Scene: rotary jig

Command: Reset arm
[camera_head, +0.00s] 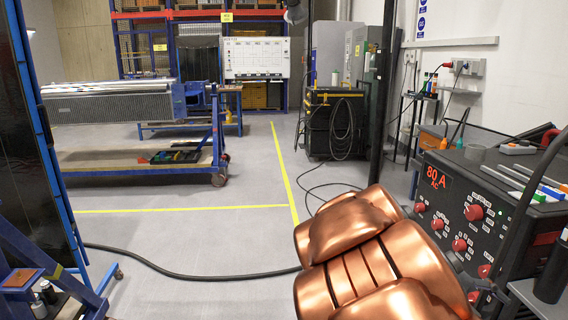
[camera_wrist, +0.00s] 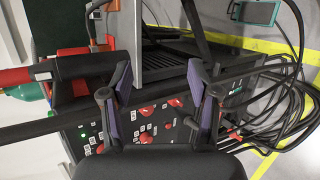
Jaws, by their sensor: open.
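My gripper (camera_wrist: 158,82) shows in the wrist view, with its two dark fingers with purple pads spread wide apart. The space between the fingers is empty, and they hold nothing. Behind and between them is the black front panel of the welding machine (camera_wrist: 140,118), with red knobs. In the head view my copper arm fills the lower right, and my gripper is out of sight. The same welding machine (camera_head: 448,200) stands at the right with a lit red "80 A AC" display. I cannot tell how far the fingers are from the panel.
Tools lie on top of the machine, including an orange-grey one (camera_head: 518,147). Black cables (camera_wrist: 285,85) bunch at the right of the wrist view. A black hose (camera_head: 185,276) crosses the floor. A blue wheeled frame (camera_head: 217,140) stands left. Grey floor (camera_head: 235,240) with yellow lines is open mid-view.

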